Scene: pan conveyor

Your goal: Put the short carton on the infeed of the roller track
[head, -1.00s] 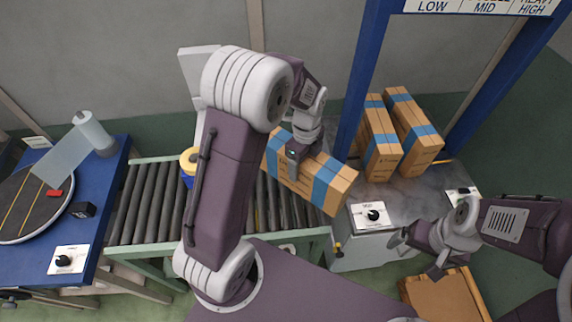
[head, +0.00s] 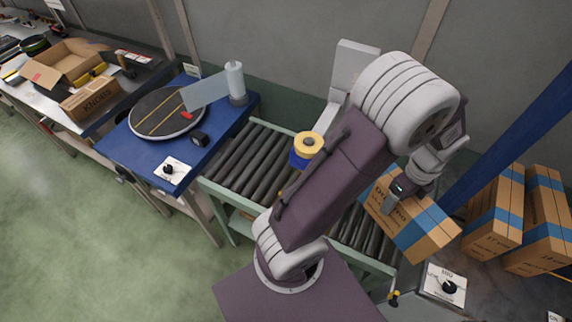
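A brown carton (head: 427,236) with blue tape bands, apparently the short carton, lies across the right end of the roller track (head: 247,162), partly in front of the grey table there. My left gripper (head: 391,205) has a finger against the carton's near face and appears shut on it. The far finger is hidden. I cannot tell whether the carton touches the rollers. My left arm covers the middle of the track. My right gripper is out of view.
Two taped cartons (head: 494,222) (head: 545,226) stand at right near a blue post (head: 510,135). A blue table (head: 130,157) with a round turntable (head: 150,122) adjoins the track's left end. The left rollers are clear.

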